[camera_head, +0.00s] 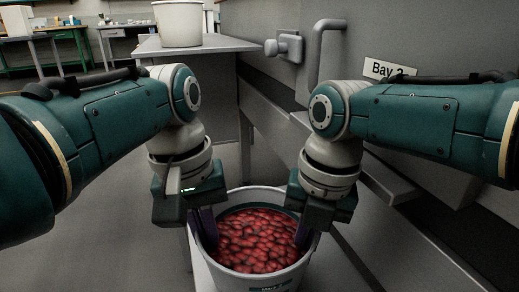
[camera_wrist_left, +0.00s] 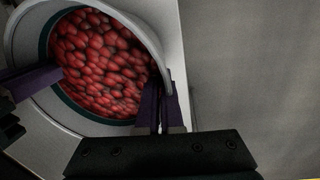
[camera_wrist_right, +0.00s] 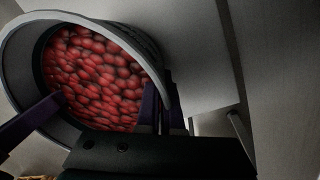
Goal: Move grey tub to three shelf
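The grey tub (camera_head: 262,272), full of red candies, stands upright at the bottom centre of the head view. A partly cut-off label is on its front. My left gripper (camera_head: 208,228) is at the tub's left rim and my right gripper (camera_head: 302,232) at its right rim, each with purple fingers reaching down. In the left wrist view the fingers (camera_wrist_left: 160,108) are close together on both sides of the rim. The right wrist view shows the right fingers (camera_wrist_right: 160,110) pinching the rim likewise. I cannot make out a three shelf.
A pale surface (camera_head: 201,268) shows beside and under the tub. Behind it, a grey bench (camera_head: 222,44) bears another pale tub (camera_head: 180,24). A grey machine wall with a handle (camera_head: 316,50) and a partly hidden "Bay" sign (camera_head: 385,70) stands at the right. Open floor lies left.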

